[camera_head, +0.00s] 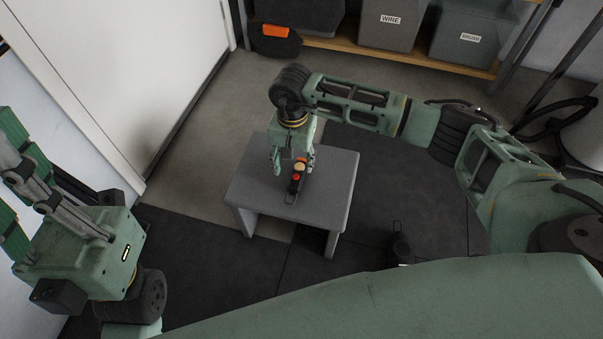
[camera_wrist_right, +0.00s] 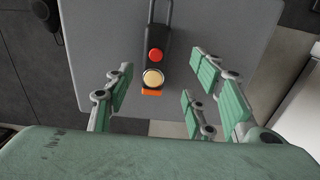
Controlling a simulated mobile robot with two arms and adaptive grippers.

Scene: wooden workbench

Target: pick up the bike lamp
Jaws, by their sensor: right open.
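The bike lamp (camera_head: 296,181) is a small black body with a red button, a yellowish round lens and an orange end. It lies on a small grey table (camera_head: 337,190). In the right wrist view the bike lamp (camera_wrist_right: 153,55) has a thin loop at its far end, and its orange end points toward my gripper. My right gripper (camera_head: 294,163) is open above the table, its fingers on both sides of the lamp's near end. In the wrist view the right gripper's fingers (camera_wrist_right: 160,95) stand apart with nothing between them touching.
Grey bins labelled WINE (camera_head: 390,30) and BRUSH (camera_head: 470,38) stand on a wooden shelf at the back. A dark item with an orange patch (camera_head: 275,38) is on the floor. A small black object (camera_head: 400,245) stands right of the table. A white door (camera_head: 120,70) is at left.

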